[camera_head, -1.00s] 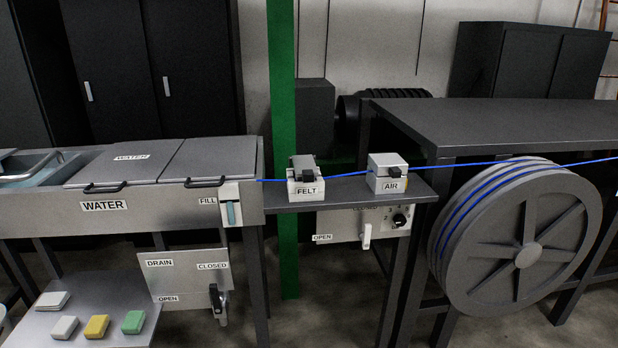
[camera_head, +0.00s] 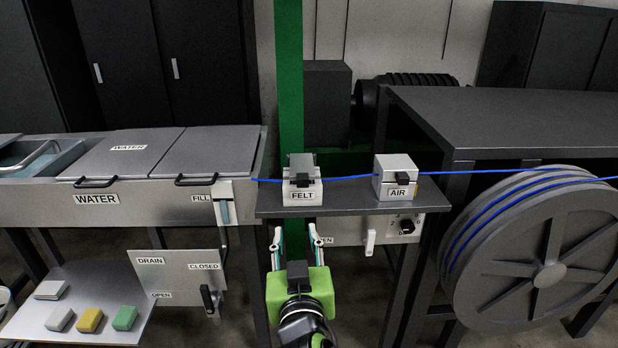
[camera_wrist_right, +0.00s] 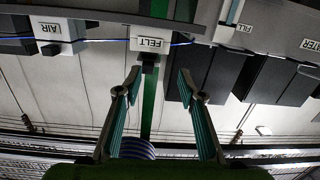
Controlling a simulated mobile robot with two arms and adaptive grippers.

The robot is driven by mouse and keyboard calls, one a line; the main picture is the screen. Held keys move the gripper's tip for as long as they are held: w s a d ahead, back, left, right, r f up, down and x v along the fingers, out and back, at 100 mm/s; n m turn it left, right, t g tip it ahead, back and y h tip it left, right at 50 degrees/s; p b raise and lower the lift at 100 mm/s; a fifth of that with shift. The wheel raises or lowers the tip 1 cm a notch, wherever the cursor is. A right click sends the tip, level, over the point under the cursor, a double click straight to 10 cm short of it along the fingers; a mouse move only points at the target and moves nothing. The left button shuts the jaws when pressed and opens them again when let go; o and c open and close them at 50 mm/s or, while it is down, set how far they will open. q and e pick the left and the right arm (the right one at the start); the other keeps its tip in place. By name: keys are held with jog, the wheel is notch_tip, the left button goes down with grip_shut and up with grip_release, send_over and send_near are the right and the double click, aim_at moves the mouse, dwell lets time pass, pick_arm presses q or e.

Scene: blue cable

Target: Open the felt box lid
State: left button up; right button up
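The felt box (camera_head: 302,195) is a small white box labelled FELT with a dark lid and dark front latch (camera_head: 302,179), standing on a narrow grey shelf. Its lid looks shut. A blue cable (camera_head: 345,177) runs along at the box's level. My right gripper (camera_head: 291,236) is below and in front of the shelf, pointing toward the felt box and not touching it. In the right wrist view its two fingers (camera_wrist_right: 158,84) are spread apart and empty, with the upside-down felt box (camera_wrist_right: 149,45) beyond them. My left gripper is not in view.
The air box (camera_head: 395,178) stands to the right on the shelf (camera_head: 345,199). A large cable reel (camera_head: 545,250) is further right. The water tank (camera_head: 120,207) with lids and handles is at left. A lower tray (camera_head: 85,300) holds colored blocks.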

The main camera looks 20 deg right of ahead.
aim_at(303, 183)
notch_tip(303, 183, up, 4)
jog(key=d+m, duration=0.1)
jog(key=d, duration=0.1)
jog(key=shift+t+h, duration=0.3)
jog(key=shift+h, duration=0.1)
jog(key=p+x, duration=0.3)
jog(key=x, duration=0.9)
jog(key=shift+w, duration=0.25)
grip_shut()
